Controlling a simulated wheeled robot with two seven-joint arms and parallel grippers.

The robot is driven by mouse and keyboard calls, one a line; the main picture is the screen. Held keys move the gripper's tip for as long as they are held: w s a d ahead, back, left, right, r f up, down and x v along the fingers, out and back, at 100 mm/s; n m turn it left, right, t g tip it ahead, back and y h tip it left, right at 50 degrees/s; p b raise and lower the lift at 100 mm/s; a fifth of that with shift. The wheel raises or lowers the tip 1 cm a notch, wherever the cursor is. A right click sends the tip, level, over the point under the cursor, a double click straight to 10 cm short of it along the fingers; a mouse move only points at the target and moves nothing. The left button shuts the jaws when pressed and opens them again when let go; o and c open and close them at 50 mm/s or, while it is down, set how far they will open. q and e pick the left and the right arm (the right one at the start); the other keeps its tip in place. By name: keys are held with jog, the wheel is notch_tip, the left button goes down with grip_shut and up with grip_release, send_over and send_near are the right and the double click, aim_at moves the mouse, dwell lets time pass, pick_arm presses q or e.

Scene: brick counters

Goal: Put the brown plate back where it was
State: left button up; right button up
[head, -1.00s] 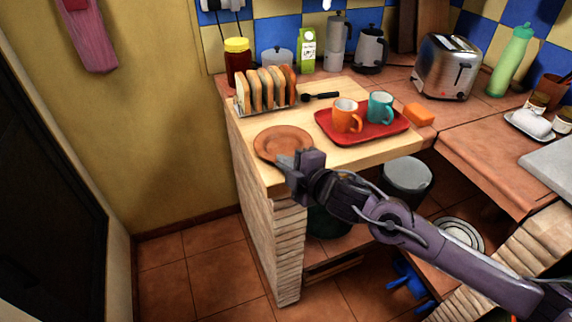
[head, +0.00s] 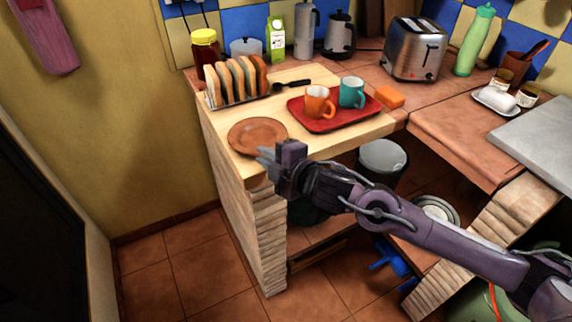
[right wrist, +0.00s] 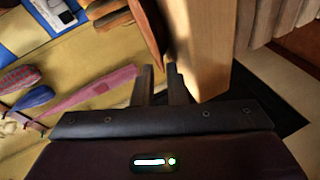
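The brown plate (head: 258,134) lies flat on the near left part of the pale wooden board (head: 320,146), close to its front edge. My right gripper (head: 264,157) is at the plate's near rim, its fingers pointing left. In the right wrist view, the plate (right wrist: 146,24) shows edge-on beside the board's thick edge (right wrist: 208,50). There the two fingers (right wrist: 160,72) stand apart with a gap between them, and the plate's rim ends around the fingertips. I cannot tell whether they touch it. My left gripper is not in view.
A toast rack (head: 238,82) stands behind the plate. A red tray (head: 345,120) with an orange mug (head: 318,102) and a teal mug (head: 352,91) is to its right. A dark-handled utensil (head: 292,85) lies between. Open floor lies left of the counter.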

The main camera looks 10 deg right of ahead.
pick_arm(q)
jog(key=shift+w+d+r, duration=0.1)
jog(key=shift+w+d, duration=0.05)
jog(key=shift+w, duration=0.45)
pick_arm(e)
jog(key=v, duration=1)
jog(key=shift+a+r, duration=0.1)
